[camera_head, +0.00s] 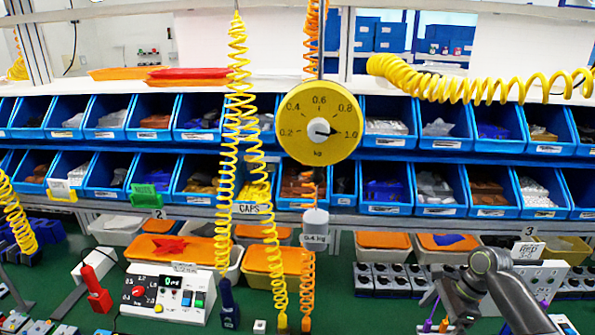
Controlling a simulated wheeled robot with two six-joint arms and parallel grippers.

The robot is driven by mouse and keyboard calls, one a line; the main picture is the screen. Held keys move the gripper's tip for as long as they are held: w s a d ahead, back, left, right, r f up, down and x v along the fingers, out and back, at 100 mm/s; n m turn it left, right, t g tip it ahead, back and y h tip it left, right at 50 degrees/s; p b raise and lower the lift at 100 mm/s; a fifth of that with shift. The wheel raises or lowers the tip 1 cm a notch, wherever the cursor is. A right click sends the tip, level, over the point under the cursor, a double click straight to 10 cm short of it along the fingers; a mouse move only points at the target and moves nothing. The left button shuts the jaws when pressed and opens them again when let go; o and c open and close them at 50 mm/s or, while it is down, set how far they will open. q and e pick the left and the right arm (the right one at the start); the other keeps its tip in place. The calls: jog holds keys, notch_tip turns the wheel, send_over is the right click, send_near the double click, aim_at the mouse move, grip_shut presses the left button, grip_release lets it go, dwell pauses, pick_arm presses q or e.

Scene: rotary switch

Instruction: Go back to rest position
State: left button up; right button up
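My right arm comes in from the lower right. Its dark gripper (452,304) hangs over the right part of the green bench, and its fingertips are too unclear to tell open from shut. My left gripper is not in view. A white control box (167,294) with a red rotary knob (138,291), a small display and coloured buttons sits on the bench at the lower left, well apart from my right gripper.
A yellow round dial scale (319,122) hangs at the centre, with a grey weight (315,230) below. Yellow coiled cords (238,150) hang beside it. Blue bins (390,190) line the back. Grey boxes (388,279) stand left of my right gripper. Green bench (350,318) is bare at centre front.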

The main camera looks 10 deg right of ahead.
jog(key=s+a+f+n+h, duration=0.1)
jog(key=s+a+f+n, duration=0.35)
jog(key=s+n, duration=0.2)
jog(key=s+a+f+n+h, duration=0.2)
jog(key=s+a+f+n, duration=0.1)
jog(key=s+f+n, duration=0.4)
jog(key=s+a+r+n+t+h, duration=0.1)
jog(key=s+r+n+t+h, duration=0.35)
jog(key=s, duration=0.95)
notch_tip(320, 180, down, 30)
jog(key=d+n+g+y+b, duration=0.1)
jog(key=n+g+y+b, duration=0.15)
jog(key=b, duration=0.35)
jog(key=s+a+f+g+b, duration=0.1)
jog(key=s+f+b, duration=0.3)
jog(key=s+f, duration=1.1)
notch_tip(320, 180, down, 5)
jog(key=shift+s+r+m+g, duration=0.1)
jog(key=shift+s+m+g, duration=0.3)
jog(key=shift+m, duration=0.05)
